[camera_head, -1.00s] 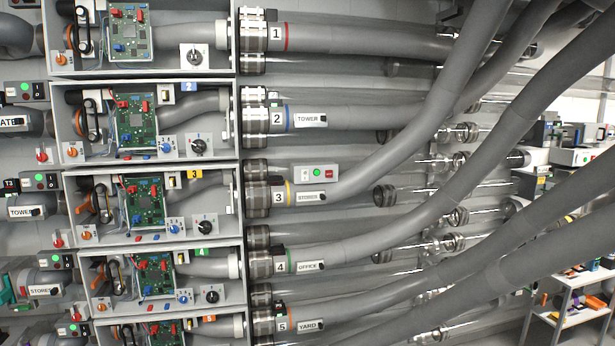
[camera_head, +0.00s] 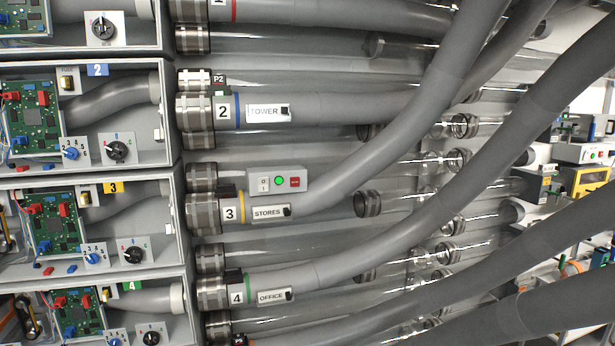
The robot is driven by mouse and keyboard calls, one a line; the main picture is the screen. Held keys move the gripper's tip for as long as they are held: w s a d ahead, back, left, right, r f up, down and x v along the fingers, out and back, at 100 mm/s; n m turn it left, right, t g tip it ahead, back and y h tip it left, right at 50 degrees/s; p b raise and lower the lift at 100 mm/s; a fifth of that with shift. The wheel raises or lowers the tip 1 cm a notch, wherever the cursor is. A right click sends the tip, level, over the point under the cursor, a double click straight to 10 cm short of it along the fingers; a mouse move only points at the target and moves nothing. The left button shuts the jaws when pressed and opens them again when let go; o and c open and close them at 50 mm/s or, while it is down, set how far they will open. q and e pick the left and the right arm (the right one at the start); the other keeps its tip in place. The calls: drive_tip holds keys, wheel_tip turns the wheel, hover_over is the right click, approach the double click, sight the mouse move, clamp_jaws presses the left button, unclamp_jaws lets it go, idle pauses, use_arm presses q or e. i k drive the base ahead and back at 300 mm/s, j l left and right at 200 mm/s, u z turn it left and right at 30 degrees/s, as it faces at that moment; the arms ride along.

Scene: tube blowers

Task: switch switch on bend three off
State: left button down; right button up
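Bend three is the grey tube with the yellow ring (camera_head: 241,207), the number 3 plate and the STORES label (camera_head: 269,212). A small grey switch box (camera_head: 273,192) sits just above that label. It carries a white rocker switch (camera_head: 264,184) marked O and I, a green lamp (camera_head: 279,181) that looks lit, and a red button or label (camera_head: 295,182). The rocker's position is too small to tell. Neither of my grippers is in view, and nothing covers the switch box.
Bend two with its TOWER label (camera_head: 268,112) runs above, and bend four with its OFFICE label (camera_head: 274,296) runs below. Open cabinets with circuit boards (camera_head: 45,213) and knobs fill the left. Thick grey tubes cross the right side. Shelves with equipment (camera_head: 582,180) stand at the far right.

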sight(263, 182)
drive_tip(key=i+l+z, duration=0.1)
drive_tip(key=i+z, duration=0.2)
drive_tip(key=i, duration=0.35)
drive_tip(key=i+z, duration=0.3)
drive_tip(key=i, duration=0.35)
drive_tip(key=j, duration=0.05)
